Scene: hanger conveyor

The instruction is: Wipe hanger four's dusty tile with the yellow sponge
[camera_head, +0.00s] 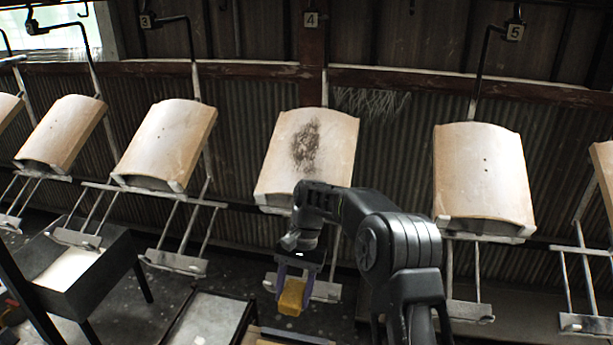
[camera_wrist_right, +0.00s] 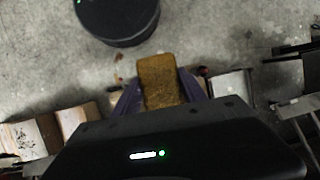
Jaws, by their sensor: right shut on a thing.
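Hanger four's tile (camera_head: 308,150) is a pale curved tile under the number 4 tag (camera_head: 311,20), with a dark dusty patch on its upper middle. My right gripper (camera_head: 291,290) is shut on the yellow sponge (camera_head: 291,297), below and in front of that tile and apart from it. In the right wrist view the sponge (camera_wrist_right: 161,82) sits between the two purple fingers. My right arm covers the tile's lower right corner in the head view. My left gripper is not in view.
Other tiles hang on both sides, including hanger three's (camera_head: 167,142) and hanger five's (camera_head: 483,178), with metal hanger frames below. A dark tray on legs (camera_head: 88,285) stands at the lower left. Another tray (camera_head: 207,322) stands at the bottom middle.

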